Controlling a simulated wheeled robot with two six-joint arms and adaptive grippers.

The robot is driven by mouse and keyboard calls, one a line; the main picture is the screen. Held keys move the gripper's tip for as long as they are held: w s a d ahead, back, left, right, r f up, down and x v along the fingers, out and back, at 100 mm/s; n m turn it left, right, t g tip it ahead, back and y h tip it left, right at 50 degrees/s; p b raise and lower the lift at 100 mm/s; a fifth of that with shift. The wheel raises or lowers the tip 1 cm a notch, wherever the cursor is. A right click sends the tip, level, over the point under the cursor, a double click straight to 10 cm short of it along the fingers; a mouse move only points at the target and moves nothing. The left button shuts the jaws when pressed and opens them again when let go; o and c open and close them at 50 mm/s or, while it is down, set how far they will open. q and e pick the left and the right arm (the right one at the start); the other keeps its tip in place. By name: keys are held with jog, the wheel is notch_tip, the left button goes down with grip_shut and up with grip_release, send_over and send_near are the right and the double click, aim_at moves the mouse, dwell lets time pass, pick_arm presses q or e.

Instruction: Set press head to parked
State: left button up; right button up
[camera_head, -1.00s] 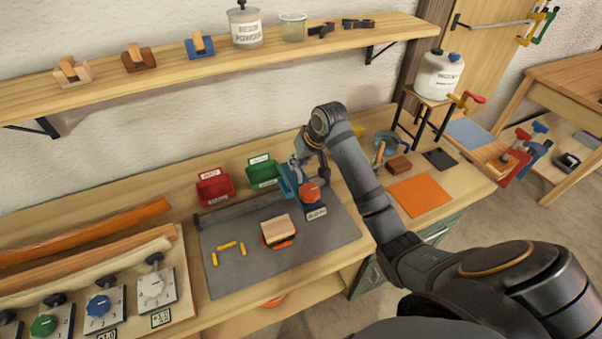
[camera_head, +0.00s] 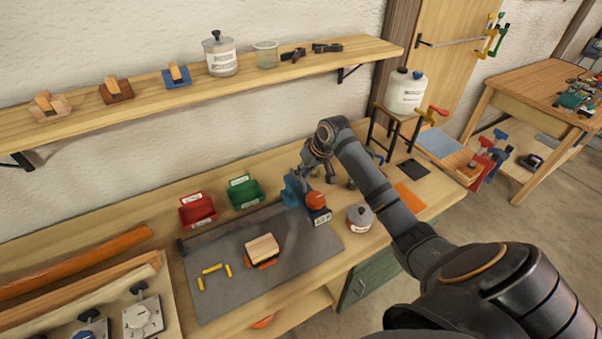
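A blue press (camera_head: 292,190) with a round red-orange knob (camera_head: 315,200) and a small white label stands at the right end of the grey mat (camera_head: 212,292). I cannot read the label or tell the press head's setting. My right gripper (camera_head: 318,172) points down just behind and above the press, close to the knob. Its fingers are small and dark, so I cannot tell whether they touch the press or are open. A wooden block (camera_head: 262,247) sits on an orange-and-black base on the mat. My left gripper is not in view.
A grey lidded jar (camera_head: 359,218) stands right of the press. Red (camera_head: 198,209) and green (camera_head: 245,192) bins stand behind the mat. Several yellow pieces lie on the mat. Laths and dial plates (camera_head: 142,316) are at left. A shelf (camera_head: 200,85) hangs above.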

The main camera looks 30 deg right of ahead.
jog(key=o, duration=0.4)
jog(key=shift+d, duration=0.3)
jog(key=shift+c, duration=0.2)
jog(key=shift+a, duration=0.1)
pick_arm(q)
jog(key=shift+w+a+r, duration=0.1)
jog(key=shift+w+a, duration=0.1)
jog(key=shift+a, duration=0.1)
pick_arm(e)
jog(key=v, duration=1.2)
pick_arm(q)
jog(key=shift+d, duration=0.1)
pick_arm(e)
jog(key=shift+f, duration=0.1)
